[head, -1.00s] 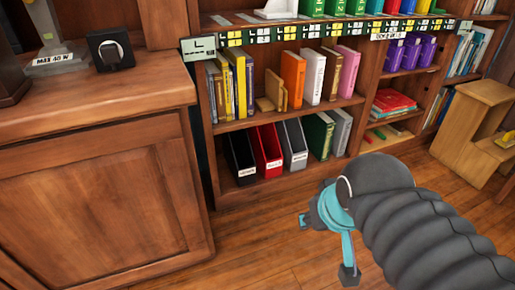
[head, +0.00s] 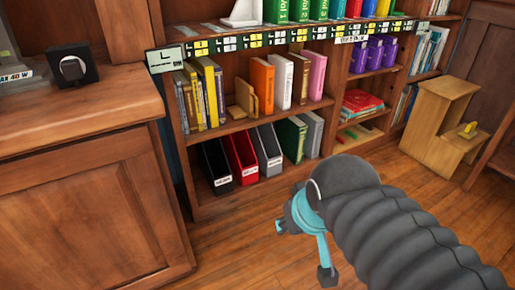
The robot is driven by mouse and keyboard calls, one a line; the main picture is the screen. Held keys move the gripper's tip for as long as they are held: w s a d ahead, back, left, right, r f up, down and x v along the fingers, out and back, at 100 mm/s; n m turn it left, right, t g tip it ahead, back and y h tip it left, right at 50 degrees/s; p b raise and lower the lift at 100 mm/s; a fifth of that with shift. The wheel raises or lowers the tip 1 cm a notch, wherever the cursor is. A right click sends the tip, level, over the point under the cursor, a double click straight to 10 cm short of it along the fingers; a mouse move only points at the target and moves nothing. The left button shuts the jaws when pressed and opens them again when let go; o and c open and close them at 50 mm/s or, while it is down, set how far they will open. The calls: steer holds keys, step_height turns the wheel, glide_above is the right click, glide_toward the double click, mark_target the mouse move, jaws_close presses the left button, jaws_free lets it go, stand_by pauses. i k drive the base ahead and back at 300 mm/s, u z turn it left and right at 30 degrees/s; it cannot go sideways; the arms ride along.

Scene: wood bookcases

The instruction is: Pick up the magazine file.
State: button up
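Three magazine files stand side by side on the bookcase's lower shelf: a black one (head: 216,165) at the left, a red one (head: 241,155) in the middle and a grey one (head: 267,150) at the right. Each has a pale label low on its front. My gripper (head: 303,250) hangs in front of the bookcase, over the floor, below and to the right of the files. Its teal and dark fingers are spread apart, with nothing seen between them. It is apart from all three files. My thick dark arm reaches in from the lower right.
Green and grey books (head: 302,136) stand right of the grey file. A shelf of upright books (head: 283,82) is above. A wooden cabinet (head: 82,195) fills the left side. A wooden step stool (head: 437,125) stands at the right. The floor (head: 225,250) before the bookcase is clear.

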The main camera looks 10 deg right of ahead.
mark_target(212, 162)
steer(key=k, duration=1.3)
steer(key=u, duration=0.6)
steer(key=i, duration=1.75)
steer(key=z, duration=0.7)
